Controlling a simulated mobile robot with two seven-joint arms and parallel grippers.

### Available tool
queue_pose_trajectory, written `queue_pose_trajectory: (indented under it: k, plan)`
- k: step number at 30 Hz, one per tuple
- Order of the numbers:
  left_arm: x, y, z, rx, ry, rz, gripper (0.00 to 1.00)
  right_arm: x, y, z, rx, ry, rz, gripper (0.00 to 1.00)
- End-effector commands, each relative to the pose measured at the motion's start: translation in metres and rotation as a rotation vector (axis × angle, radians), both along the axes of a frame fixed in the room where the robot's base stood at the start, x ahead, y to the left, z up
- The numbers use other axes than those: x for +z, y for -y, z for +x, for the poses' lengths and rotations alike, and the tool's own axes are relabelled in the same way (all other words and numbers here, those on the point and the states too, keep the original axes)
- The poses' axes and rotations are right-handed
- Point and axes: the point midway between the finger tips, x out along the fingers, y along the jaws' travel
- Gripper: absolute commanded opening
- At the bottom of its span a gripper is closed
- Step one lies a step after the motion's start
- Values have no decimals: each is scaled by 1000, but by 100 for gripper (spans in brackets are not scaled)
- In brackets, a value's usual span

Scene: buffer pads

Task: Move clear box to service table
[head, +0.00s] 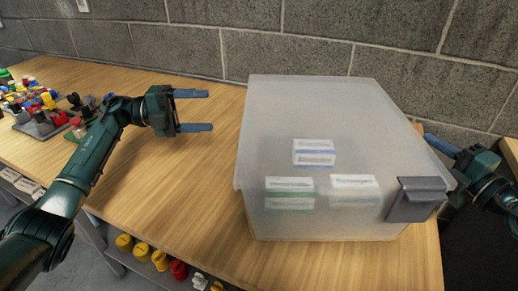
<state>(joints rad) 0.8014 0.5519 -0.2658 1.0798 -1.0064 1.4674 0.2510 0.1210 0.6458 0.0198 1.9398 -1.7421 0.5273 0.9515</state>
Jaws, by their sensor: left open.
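A large clear, frosted box (330,120) with a lid stands on the wooden table (160,200), right of centre. Several small white packs with blue and green edges show blurred through its front wall. A grey latch (415,198) sits on its front right corner. My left gripper (210,110) is open and empty, left of the box and apart from it, its blue fingers pointing at it. My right gripper (440,145) is at the right side of the box. One blue finger shows close to the wall; the rest of the jaw is hidden, so contact is unclear.
Coloured parts on dark trays (40,118) lie at the table's far left. A grey block wall (250,40) runs behind the table. Yellow and red parts (160,260) sit below the front edge. The tabletop between the trays and the box is clear.

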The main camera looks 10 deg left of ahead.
Motion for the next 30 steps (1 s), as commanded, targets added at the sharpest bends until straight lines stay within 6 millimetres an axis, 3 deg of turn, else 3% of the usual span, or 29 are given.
queue_pose_trajectory:
  k: [3,9,23,26,30]
  plan:
    - [0,0,0,0,0,0,66,-2,12,-20,-1,-4,-1,29]
    - [0,0,0,0,0,0,66,-1,25,-41,-1,-2,0,29]
    - [0,0,0,0,0,0,66,0,30,-49,0,0,0,29]
    - [8,0,0,0,0,0,66,8,30,-48,0,0,0,29]
    - [42,0,0,0,1,0,66,42,30,-48,0,1,1,29]
